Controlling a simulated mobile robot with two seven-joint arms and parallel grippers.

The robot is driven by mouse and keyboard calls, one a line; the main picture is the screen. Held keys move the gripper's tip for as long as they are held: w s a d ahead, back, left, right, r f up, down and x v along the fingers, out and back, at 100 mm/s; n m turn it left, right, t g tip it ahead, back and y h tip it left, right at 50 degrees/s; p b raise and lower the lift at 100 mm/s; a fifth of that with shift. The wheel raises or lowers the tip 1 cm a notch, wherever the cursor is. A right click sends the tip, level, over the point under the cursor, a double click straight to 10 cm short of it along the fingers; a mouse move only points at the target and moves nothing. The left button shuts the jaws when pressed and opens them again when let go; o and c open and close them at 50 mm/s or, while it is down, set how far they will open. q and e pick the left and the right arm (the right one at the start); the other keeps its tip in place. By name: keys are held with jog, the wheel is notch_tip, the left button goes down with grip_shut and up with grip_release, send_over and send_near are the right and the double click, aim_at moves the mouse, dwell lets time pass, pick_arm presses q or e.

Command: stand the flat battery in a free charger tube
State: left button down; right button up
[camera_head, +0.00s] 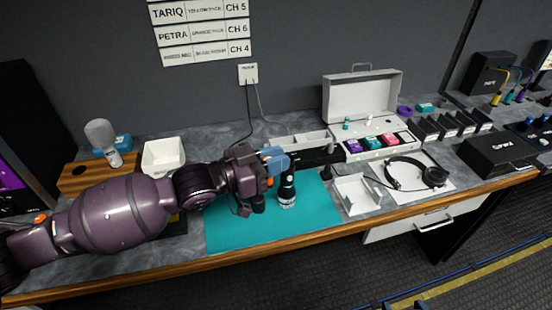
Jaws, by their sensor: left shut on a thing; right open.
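My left gripper (272,179) is over the teal mat (240,233), at the end of my purple arm from the left. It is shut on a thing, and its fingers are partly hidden. A dark upright cylinder (287,190) with a pale marked band low down is at the gripper, over the mat. It appears to be the held thing; I cannot tell whether it is the flat battery. A black bar (318,157) lies to its right, with a dark post (326,173) in front. I cannot make out clear charger tubes. My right gripper is not in view.
A wooden block (75,180) and white bin (164,158) stand at left. Black slots and boxes stand further right. The mat's front is clear.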

pick_arm(q)
jog(key=s+a+r+n+t+y, duration=0.5)
jog(key=a+r+n+t+y, duration=0.35)
jog(key=r, duration=0.25)
jog(key=w+d+f+m+g+h, duration=0.2)
jog(key=f+m+g+h, duration=0.3)
jog(key=g, duration=0.3)
jog(key=w+d+f+m+g+h, duration=0.2)
jog(key=f+m+g+h, duration=0.3)
jog(key=m+g, duration=0.3)
jog(key=shift+d+f+h, duration=0.35)
jog(key=shift+d+f, duration=0.35)
dwell(0.4)
jog(key=shift+m, duration=0.25)
